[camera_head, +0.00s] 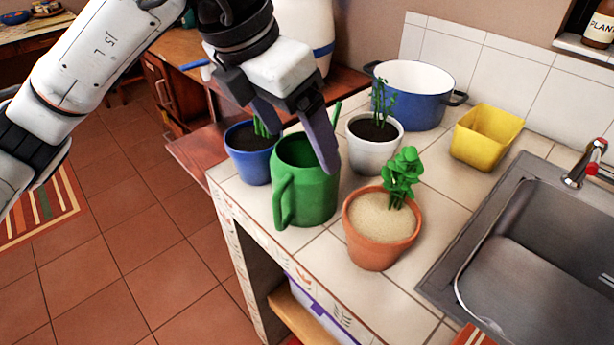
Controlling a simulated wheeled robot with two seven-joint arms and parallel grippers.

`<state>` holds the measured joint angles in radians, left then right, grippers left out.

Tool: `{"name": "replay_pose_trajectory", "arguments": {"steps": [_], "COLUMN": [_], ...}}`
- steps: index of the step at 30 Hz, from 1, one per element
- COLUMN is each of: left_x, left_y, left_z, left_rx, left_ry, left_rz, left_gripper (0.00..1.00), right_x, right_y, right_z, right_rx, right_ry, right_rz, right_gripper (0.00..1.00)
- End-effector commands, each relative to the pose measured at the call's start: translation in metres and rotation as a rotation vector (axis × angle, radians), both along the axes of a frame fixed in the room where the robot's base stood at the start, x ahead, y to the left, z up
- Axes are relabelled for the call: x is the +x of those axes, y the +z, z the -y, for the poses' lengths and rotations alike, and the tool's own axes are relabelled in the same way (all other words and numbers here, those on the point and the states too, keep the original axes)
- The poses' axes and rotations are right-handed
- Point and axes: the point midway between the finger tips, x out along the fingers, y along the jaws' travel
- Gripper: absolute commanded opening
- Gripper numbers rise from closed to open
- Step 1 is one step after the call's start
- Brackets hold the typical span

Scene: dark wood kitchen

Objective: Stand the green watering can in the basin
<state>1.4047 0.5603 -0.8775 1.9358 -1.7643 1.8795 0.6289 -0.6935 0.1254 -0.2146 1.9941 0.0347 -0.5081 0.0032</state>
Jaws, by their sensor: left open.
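The green watering can (311,192) stands upright on the tiled counter, near its left edge. Its handle faces the front left and its thin spout points to the back right. My left gripper (296,142) is open above the can, with one finger in front of its right rim and the other near its back left. I cannot tell whether the fingers touch the can. The grey metal basin (535,265) is set in the counter at the right, partly cut off by the frame edge. My right gripper is out of view.
A terracotta pot (375,245) with a plant stands between can and basin. A blue pot (247,165) and a white pot (370,152) stand close behind the can. A blue cooking pot (420,95), a yellow container (484,137) and a tap (585,165) are farther back.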

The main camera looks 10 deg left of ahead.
Motion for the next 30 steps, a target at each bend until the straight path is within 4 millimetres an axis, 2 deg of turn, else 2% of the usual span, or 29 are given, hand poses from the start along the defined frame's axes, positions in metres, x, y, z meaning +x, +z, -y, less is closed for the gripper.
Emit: {"name": "replay_pose_trajectory", "arguments": {"steps": [12, 21, 23, 28, 30], "left_x": [0.011, 0.013, 0.014, 0.014, 0.014], "left_y": [-0.048, -0.053, -0.053, -0.052, -0.051], "left_z": [0.010, 0.011, 0.011, 0.011, 0.011], "left_rx": [0.000, 0.000, 0.000, 0.000, -0.002], "left_ry": [0.001, 0.000, 0.000, 0.000, 0.000], "left_rz": [-0.002, 0.000, 0.000, 0.000, 0.002], "left_gripper": [0.83, 0.83, 0.74, 0.46, 0.39], "right_x": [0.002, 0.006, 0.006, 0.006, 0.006], "right_y": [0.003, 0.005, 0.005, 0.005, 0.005], "right_z": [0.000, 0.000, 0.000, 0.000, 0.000], "right_rx": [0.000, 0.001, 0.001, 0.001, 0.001], "right_ry": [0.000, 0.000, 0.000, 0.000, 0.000], "right_rz": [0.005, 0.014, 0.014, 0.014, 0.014], "right_gripper": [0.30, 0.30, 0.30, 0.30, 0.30]}}
